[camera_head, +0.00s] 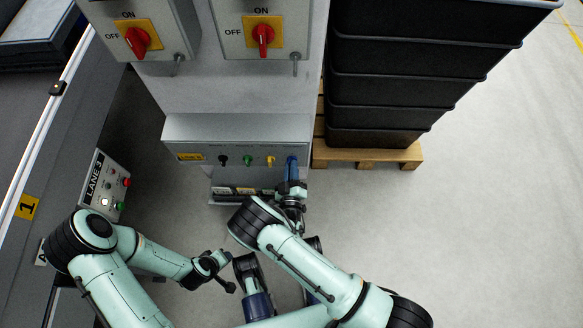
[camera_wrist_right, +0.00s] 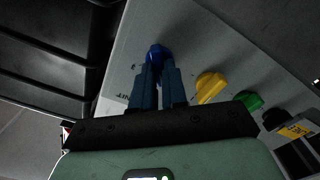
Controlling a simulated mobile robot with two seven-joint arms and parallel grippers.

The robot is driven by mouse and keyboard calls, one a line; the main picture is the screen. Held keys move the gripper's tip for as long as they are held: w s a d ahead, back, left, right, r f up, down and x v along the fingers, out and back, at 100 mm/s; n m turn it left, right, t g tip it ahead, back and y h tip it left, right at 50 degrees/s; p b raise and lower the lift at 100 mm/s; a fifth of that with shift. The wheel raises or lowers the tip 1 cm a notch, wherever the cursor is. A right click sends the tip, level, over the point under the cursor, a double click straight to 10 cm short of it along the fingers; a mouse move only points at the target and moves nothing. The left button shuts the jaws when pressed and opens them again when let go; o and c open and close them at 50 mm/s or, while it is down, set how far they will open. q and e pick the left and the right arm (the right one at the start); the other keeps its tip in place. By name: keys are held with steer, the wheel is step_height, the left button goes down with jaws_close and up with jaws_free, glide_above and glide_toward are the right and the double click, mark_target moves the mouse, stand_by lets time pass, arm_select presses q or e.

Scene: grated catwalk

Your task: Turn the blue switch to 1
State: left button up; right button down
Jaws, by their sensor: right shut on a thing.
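The blue switch (camera_wrist_right: 156,54) is a knob on the sloped grey panel (camera_head: 240,132). In the head view it is mostly covered by my right gripper (camera_head: 291,172). In the right wrist view my right gripper (camera_wrist_right: 158,76) has its two blue fingers shut on the blue switch, one on each side. The knob's exact pointer position and the marks around it are too small or hidden to read. My left gripper (camera_head: 223,272) hangs low at the lower left, away from the panel, and its fingers are too unclear to tell their opening.
A yellow knob (camera_head: 270,161), a green knob (camera_head: 247,161) and a black knob (camera_head: 222,160) sit in a row left of the blue switch. Stacked black crates (camera_head: 420,60) on a wooden pallet (camera_head: 370,156) stand right. Two red rotary switches (camera_head: 137,42) are above. Floor at right is clear.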

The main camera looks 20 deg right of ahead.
steer(key=shift+f+n, duration=0.1)
steer(key=shift+n, duration=0.5)
steer(key=shift+s, duration=0.1)
steer(key=c, duration=1.2)
jaws_free()
steer(key=shift+o, duration=0.2)
arm_select(q)
steer(key=shift+s, duration=0.15)
